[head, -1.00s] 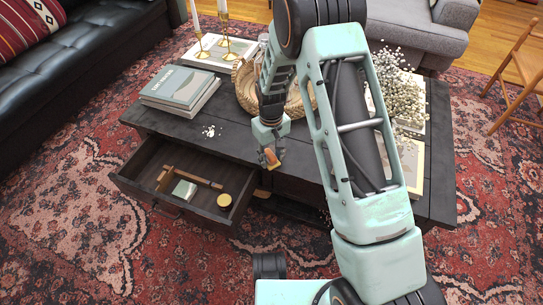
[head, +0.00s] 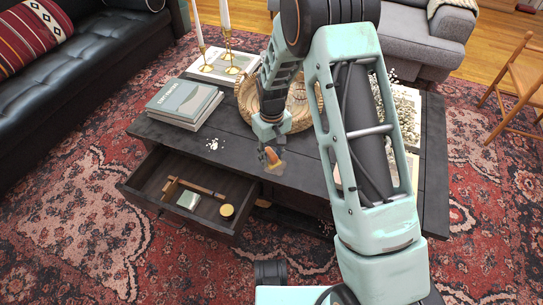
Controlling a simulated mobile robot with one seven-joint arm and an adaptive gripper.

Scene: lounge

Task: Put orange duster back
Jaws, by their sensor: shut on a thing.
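An orange duster (head: 273,156) is in my gripper (head: 270,153), which is shut on it. My gripper hangs over the front part of the dark coffee table (head: 222,158), to the right of and behind the open drawer. I cannot tell how high the duster is above the tabletop. The drawer (head: 146,183) is pulled out from the left front of the table. In it lie a wooden-handled tool (head: 196,188), a small pale green and white block (head: 188,201) and a round yellow tin (head: 227,211).
Books (head: 185,102) lie on the table's left with white crumbs (head: 213,144) in front. A woven tray (head: 246,98), brass candlesticks (head: 231,55) and white flowers (head: 407,106) stand farther back, partly behind my arm. A black sofa (head: 90,75) is left. The drawer's left part has free room.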

